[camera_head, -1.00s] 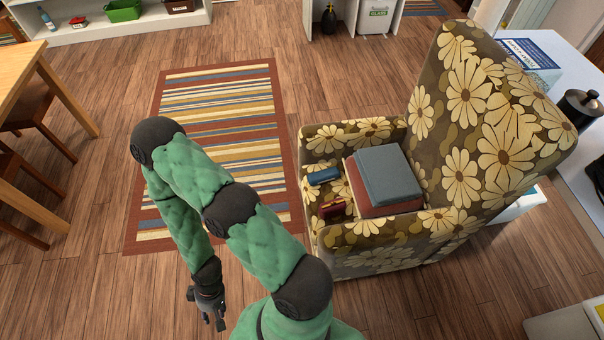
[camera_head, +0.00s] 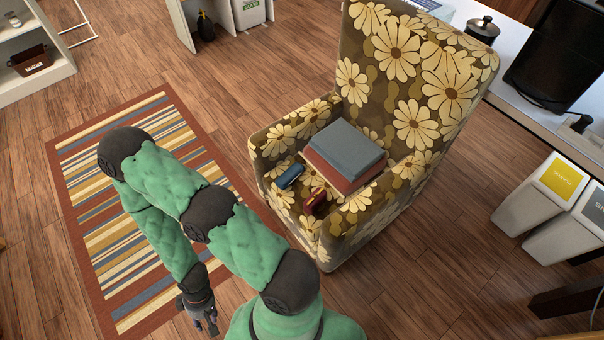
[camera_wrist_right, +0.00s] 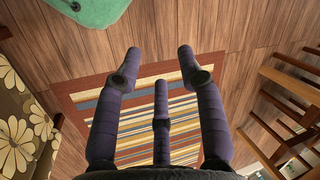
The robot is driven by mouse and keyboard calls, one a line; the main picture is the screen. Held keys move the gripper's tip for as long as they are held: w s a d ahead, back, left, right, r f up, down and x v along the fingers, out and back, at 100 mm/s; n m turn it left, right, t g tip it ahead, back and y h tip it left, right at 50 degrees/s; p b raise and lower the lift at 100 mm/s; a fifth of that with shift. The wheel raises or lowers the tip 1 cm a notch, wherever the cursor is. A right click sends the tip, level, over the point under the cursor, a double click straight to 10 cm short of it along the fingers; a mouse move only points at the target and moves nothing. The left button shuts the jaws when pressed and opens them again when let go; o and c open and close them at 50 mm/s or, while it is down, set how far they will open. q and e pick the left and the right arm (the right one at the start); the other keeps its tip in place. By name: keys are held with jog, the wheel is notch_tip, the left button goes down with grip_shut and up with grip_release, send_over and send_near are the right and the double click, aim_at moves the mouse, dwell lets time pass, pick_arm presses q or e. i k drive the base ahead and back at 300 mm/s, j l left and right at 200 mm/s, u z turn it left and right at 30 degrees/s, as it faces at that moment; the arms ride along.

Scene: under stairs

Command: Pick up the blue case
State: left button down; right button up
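The blue case (camera_head: 290,176) is a small box lying on the seat of a flowered armchair (camera_head: 405,75), near the seat's front left in the head view. My right gripper (camera_head: 207,326) hangs low over the floor, left of the armchair and well apart from the case. In the right wrist view the fingers of this gripper (camera_wrist_right: 160,62) are spread open with nothing between them. The case does not show in the wrist view. My left gripper is not in view.
A dark red case (camera_head: 315,200) lies close beside the blue one. A grey-topped stack of books (camera_head: 350,148) sits behind them on the seat. The chair's arms and tall back border the seat. A striped rug (camera_head: 100,185) lies left; bins (camera_head: 541,208) stand right.

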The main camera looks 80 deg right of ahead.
aim_at(293, 172)
jog(key=i+l+z, duration=0.1)
jog(key=z, duration=0.3)
jog(key=i+z, duration=0.25)
jog(key=z, duration=0.2)
jog(key=i+z, duration=0.2)
jog(key=z, duration=0.2)
jog(key=i+z, duration=0.15)
jog(key=z, duration=0.3)
jog(key=i+j+z, duration=0.15)
jog(key=z, duration=0.25)
jog(key=i+z, duration=0.35)
jog(key=i+j+z, duration=0.1)
jog(key=z, duration=0.2)
jog(key=i, duration=0.1)
